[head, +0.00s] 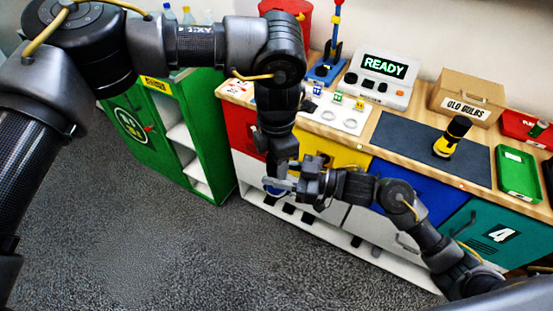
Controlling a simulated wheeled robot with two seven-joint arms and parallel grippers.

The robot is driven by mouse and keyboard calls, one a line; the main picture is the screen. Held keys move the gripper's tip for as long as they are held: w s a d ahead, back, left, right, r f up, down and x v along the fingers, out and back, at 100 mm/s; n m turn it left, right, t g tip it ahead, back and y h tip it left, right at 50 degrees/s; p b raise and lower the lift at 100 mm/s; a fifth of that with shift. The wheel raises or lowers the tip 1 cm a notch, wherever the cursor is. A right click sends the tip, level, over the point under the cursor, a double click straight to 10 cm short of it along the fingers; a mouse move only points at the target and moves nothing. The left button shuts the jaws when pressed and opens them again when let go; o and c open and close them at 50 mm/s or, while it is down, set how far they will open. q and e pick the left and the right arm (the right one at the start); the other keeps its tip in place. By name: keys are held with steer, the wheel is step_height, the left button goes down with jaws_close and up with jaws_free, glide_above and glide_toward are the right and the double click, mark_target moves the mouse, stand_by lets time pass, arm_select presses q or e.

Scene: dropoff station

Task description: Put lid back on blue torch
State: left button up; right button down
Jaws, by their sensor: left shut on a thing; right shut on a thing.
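My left gripper (275,178) hangs down from the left arm in front of the counter, over the floor side of the drawers. My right gripper (287,184) reaches in from the right and meets it there. Both are shut. A small blue part, seemingly the blue torch (274,190), shows just under the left gripper. The fingers hide most of it. What the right gripper holds is too small and covered to make out, and I cannot tell the lid apart. I cannot tell whether the two held pieces touch.
A yellow and black torch (452,138) stands on the dark mat (405,135). A green tray (518,172), an old bulbs box (468,98), a tester reading READY (376,78) and a white holder panel (335,112) share the counter. A green cabinet (165,135) stands at left. Floor in front is clear.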

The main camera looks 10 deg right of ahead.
arm_select(q)
steer(key=m, duration=0.5)
steer(key=shift+w, duration=0.1)
steer(key=m, duration=0.6)
steer(key=shift+m, duration=0.3)
steer(key=o, duration=1.1)
steer(key=shift+o, duration=0.2)
steer(key=shift+r, duration=0.1)
step_height(320, 180, up, 12)
